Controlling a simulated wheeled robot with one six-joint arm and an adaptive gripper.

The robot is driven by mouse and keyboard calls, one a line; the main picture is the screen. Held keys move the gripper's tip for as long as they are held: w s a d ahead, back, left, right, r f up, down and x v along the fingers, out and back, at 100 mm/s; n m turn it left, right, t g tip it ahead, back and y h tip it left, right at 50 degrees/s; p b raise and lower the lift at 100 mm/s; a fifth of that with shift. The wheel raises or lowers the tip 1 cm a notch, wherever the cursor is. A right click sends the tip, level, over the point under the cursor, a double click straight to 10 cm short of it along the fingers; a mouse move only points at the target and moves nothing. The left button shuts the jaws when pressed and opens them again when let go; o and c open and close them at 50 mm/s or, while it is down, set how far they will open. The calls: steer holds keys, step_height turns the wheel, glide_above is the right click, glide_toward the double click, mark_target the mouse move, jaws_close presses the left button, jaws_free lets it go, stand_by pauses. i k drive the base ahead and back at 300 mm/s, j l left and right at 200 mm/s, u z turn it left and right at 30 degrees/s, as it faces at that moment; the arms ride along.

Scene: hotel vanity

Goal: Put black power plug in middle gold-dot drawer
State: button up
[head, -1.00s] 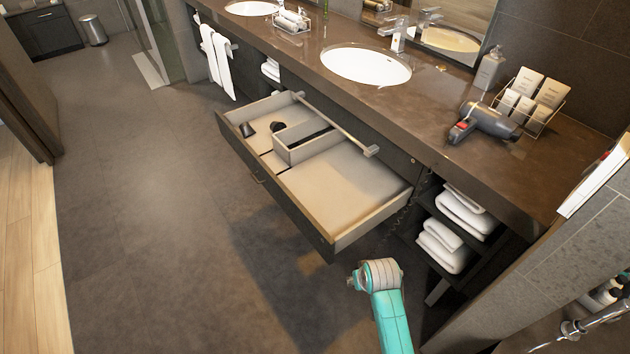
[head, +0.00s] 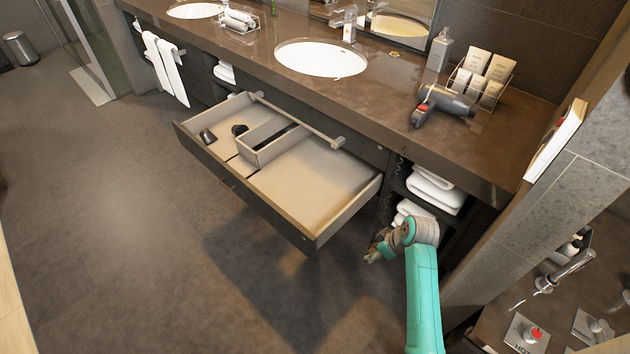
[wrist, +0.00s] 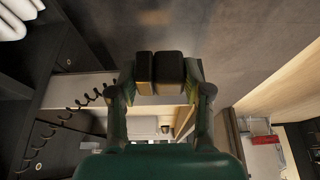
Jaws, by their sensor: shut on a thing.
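My gripper (head: 374,250) is low, in front of the towel shelves and apart from the open drawer (head: 345,203), to the right of the drawer's front corner. In the wrist view its two dark fingertips (wrist: 158,72) are close together. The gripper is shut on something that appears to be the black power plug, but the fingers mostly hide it. A dark coiled cord (wrist: 45,140) runs beside the gripper in the wrist view. The drawer holds a grey divider box, a small black item (head: 207,136) and a dark round item (head: 239,129). I cannot make out gold dots on the drawer.
A hair dryer (head: 450,103) and a rack of packets (head: 490,88) stand on the brown counter (head: 385,125). Folded towels (head: 437,190) fill the open shelves behind my gripper. A wall edge stands close on the right. The floor left of the drawer is clear.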

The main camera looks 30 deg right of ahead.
mark_target(308, 219)
steer(key=i+j, duration=0.25)
steer(key=i, duration=0.2)
steer(key=i+j, duration=0.25)
steer(key=i, duration=0.25)
